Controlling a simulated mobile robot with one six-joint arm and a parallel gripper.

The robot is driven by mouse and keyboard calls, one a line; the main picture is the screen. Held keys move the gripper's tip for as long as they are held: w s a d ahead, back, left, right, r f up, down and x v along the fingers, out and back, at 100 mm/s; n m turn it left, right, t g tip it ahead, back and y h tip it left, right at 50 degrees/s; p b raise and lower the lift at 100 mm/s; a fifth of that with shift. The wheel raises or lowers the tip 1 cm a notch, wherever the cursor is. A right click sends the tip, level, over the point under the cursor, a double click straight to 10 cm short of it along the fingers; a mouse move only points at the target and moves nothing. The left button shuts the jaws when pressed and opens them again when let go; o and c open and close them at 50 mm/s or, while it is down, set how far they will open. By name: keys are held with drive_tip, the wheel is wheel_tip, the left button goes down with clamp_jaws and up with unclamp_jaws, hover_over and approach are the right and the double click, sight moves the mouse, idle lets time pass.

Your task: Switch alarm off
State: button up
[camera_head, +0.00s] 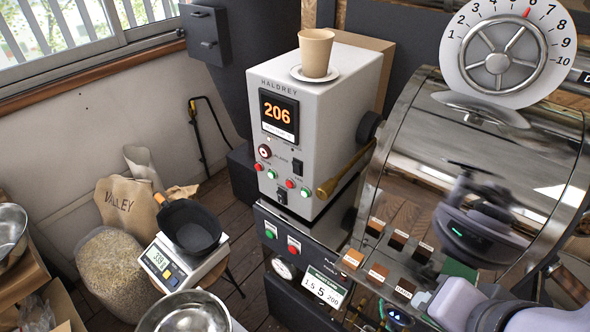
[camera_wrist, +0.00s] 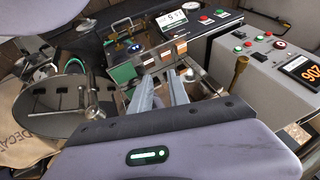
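The labels are too small to read, so I cannot tell which control is the alarm. The box also shows at the right of the wrist view (camera_wrist: 245,72), turned over. My gripper (camera_wrist: 160,84) is open and empty, its fingers apart.
A beige cup (camera_head: 316,52) stands on a saucer on the box. A brass handle (camera_head: 345,172) juts between box and drum (camera_head: 400,150). Below are a lower panel with buttons (camera_head: 293,244) and bean sample blocks (camera_head: 376,272). A scale with a black pan (camera_head: 190,226) stands left.

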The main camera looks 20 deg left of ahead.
clamp_jaws()
idle(1.4)
